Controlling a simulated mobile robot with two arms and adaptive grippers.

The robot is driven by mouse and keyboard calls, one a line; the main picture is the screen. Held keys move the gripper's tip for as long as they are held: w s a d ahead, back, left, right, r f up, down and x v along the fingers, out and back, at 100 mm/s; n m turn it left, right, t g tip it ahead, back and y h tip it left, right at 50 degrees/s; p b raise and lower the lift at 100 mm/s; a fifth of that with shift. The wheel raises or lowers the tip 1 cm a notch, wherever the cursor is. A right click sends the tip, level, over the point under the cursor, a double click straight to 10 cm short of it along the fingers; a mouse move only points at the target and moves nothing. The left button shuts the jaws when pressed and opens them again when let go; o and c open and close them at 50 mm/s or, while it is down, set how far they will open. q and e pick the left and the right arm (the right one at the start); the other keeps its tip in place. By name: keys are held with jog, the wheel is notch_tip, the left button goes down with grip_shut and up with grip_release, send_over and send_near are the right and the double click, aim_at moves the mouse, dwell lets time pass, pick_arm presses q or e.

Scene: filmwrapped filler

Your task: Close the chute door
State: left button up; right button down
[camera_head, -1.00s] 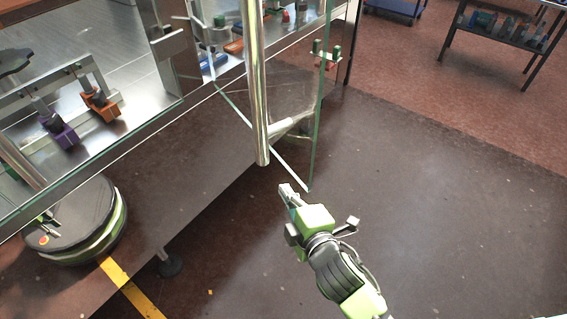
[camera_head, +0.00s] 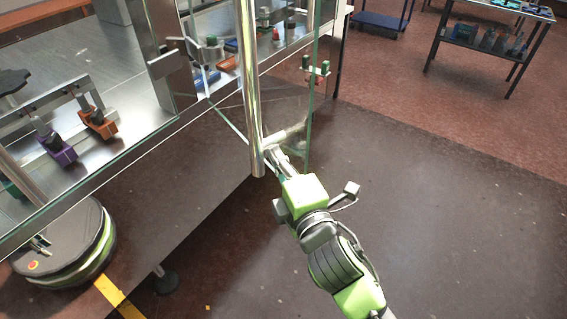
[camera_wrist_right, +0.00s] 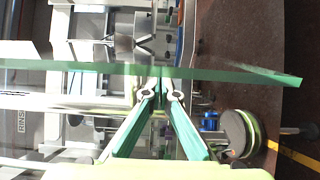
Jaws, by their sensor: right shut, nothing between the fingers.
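The chute door (camera_head: 290,95) is a clear glass panel with a greenish edge. It stands open, jutting out from the front of the machine. A thick vertical metal bar (camera_head: 254,105) runs down in front of it in the head view. My right gripper (camera_head: 273,154) is shut and empty, its tips by the lower end of the bar and the door's bottom corner. I cannot tell whether it touches. In the right wrist view, the green fingers (camera_wrist_right: 161,92) meet just below the door's long green edge (camera_wrist_right: 110,68). My left gripper is not in view.
The machine's steel deck (camera_head: 125,85) carries an orange clamp block (camera_head: 99,124) and a purple one (camera_head: 57,150). A dark cart (camera_head: 490,38) with bottles stands at the back right. The brown floor (camera_head: 440,220) on the right is clear.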

jog(key=shift+x, duration=1.15)
